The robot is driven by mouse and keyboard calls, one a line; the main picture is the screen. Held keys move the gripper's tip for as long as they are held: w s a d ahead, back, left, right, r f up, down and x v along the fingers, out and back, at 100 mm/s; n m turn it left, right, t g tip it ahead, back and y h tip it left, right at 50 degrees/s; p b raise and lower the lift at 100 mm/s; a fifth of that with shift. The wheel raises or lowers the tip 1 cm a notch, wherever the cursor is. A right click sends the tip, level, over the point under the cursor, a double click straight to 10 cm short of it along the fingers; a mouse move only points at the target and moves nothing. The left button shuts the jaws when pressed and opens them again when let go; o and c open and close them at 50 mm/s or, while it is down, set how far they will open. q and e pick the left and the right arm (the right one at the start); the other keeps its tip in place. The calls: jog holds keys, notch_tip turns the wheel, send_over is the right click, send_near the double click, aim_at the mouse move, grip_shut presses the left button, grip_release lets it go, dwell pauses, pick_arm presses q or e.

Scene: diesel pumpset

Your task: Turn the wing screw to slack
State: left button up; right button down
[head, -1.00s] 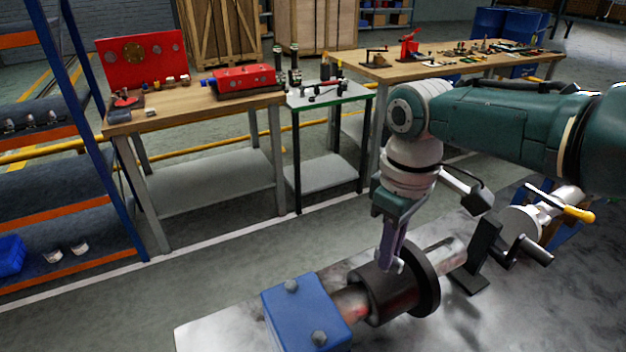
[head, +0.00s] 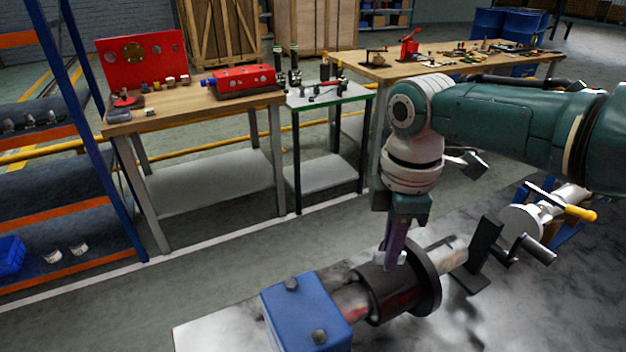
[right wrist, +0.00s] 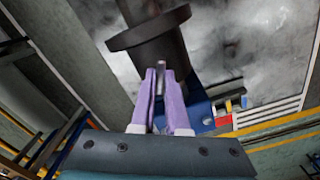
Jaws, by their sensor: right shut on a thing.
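The wing screw (right wrist: 161,68) shows in the right wrist view as a small grey piece between the fingertips, mostly hidden by them. It sits at the dark flanged collar (head: 428,287), which also fills the upper middle of the right wrist view (right wrist: 150,40). My right gripper (head: 392,258) points down at the top of the collar in the head view. Its purple fingers (right wrist: 161,75) are shut on the wing screw. In the head view a small light piece shows beside the fingertips. My left gripper is in neither view.
The collar lies on a shaft beside a blue block (head: 305,308) with bolts, on a grey metal bed (head: 215,335). To the right are a black bracket (head: 482,247) and a yellow-handled lever (head: 578,212). Workbenches (head: 200,100) stand behind, with open floor between.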

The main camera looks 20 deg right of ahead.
jog(key=shift+n, duration=0.3)
jog(key=c, duration=0.9)
grip_release()
jog(key=shift+r, duration=0.45)
notch_tip(320, 180, up, 9)
jog(key=shift+r+p, duration=0.1)
jog(key=shift+p, duration=0.7)
